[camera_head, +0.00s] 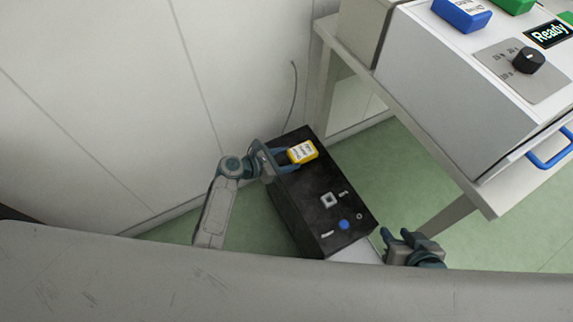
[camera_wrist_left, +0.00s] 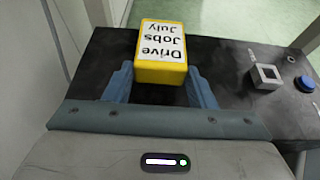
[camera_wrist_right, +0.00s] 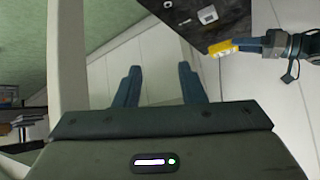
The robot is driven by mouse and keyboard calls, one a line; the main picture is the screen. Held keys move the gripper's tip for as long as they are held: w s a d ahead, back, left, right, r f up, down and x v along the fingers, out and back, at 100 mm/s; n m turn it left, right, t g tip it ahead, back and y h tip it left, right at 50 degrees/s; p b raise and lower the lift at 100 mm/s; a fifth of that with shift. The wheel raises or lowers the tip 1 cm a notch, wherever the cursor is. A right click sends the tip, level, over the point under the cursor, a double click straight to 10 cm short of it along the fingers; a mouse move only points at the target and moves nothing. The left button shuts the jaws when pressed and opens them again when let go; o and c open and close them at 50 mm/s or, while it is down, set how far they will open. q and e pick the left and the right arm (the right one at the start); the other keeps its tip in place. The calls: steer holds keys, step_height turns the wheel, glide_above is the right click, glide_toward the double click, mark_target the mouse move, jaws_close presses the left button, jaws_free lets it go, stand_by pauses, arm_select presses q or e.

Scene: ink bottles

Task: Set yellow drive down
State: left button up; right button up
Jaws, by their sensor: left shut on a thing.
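The yellow drive (camera_head: 302,151) is a small yellow block with a white label. In the left wrist view the label on the drive (camera_wrist_left: 162,50) reads "Drive Jobs July". My left gripper (camera_head: 284,160) is shut on it, one finger on each side, over the far end of the black box (camera_head: 310,190). I cannot tell whether the drive touches the box top. The drive also shows in the right wrist view (camera_wrist_right: 222,48). My right gripper (camera_head: 410,240) is open and empty, to the right of the box's near end; its spread fingers show in its own wrist view (camera_wrist_right: 158,88).
The black box has a square socket (camera_head: 328,199) and a blue button (camera_head: 344,224) on top. A white machine (camera_head: 450,90) with a knob, a "Ready" display and blue and green blocks stands on a table at the right. A white wall (camera_head: 110,90) is at the left.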

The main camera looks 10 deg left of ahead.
arm_select(q)
steer(key=shift+f+b, duration=0.4)
steer(key=shift+f, duration=0.25)
steer(key=shift+f+b, duration=0.55)
steer(key=shift+b, duration=0.2)
arm_select(e)
steer(key=w+r+t, duration=0.7)
steer(key=r, duration=0.1)
steer(key=shift+w+d+t, duration=0.25)
steer(key=shift+d+t, duration=0.05)
steer(key=shift+d, duration=0.1)
steer(key=shift+r, duration=0.1)
arm_select(q)
steer(key=o, duration=1.1)
steer(key=shift+c, duration=0.2)
